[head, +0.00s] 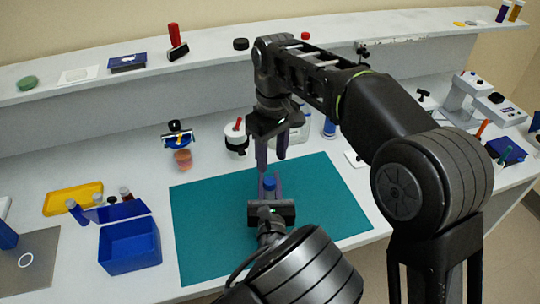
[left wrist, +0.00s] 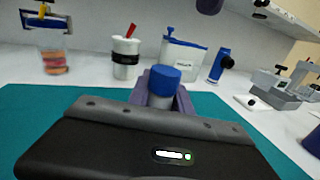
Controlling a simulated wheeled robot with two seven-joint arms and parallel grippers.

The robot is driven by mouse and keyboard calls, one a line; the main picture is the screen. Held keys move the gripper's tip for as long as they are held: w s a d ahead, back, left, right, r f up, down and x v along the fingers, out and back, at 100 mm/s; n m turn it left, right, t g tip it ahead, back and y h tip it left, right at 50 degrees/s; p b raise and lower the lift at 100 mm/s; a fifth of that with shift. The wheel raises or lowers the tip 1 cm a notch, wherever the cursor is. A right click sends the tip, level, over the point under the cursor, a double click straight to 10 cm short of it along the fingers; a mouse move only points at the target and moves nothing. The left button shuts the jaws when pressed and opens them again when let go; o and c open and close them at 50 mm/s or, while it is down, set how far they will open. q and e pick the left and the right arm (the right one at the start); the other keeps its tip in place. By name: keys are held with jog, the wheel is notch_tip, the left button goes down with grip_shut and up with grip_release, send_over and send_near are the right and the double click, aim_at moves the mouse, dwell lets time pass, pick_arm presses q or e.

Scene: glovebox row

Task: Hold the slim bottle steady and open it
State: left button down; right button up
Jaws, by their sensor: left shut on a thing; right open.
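The slim bottle shows its blue cap (head: 269,182) above a teal mat (head: 200,235); the cap also shows in the left wrist view (left wrist: 165,78). My left gripper (head: 270,190) is shut on the bottle just below the cap, and the bottle looks upright. The gripper hides most of the bottle's body, so I cannot tell whether its base touches the mat. My right gripper (head: 271,165) hangs above and slightly behind the cap, fingers pointing down, open and empty. The cap is on the bottle.
A blue bin (head: 130,246) and yellow tray (head: 73,199) stand left of the mat. Behind it are a container of orange things (head: 183,159), a white cup (head: 236,141) and a blue bottle (head: 329,127). A raised shelf (head: 205,62) runs along the back.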

aim_at(270, 181)
jog(key=m, duration=1.2)
jog(key=shift+a+r+m, duration=0.1)
jog(key=shift+a+m, duration=0.05)
jog(key=shift+m, duration=0.25)
jog(key=m, duration=0.7)
jog(key=shift+s+a, duration=0.1)
jog(key=m, duration=0.7)
jog(key=shift+m, duration=0.4)
jog(key=shift+f, duration=4)
jog(key=shift+c, duration=0.2)
grip_shut()
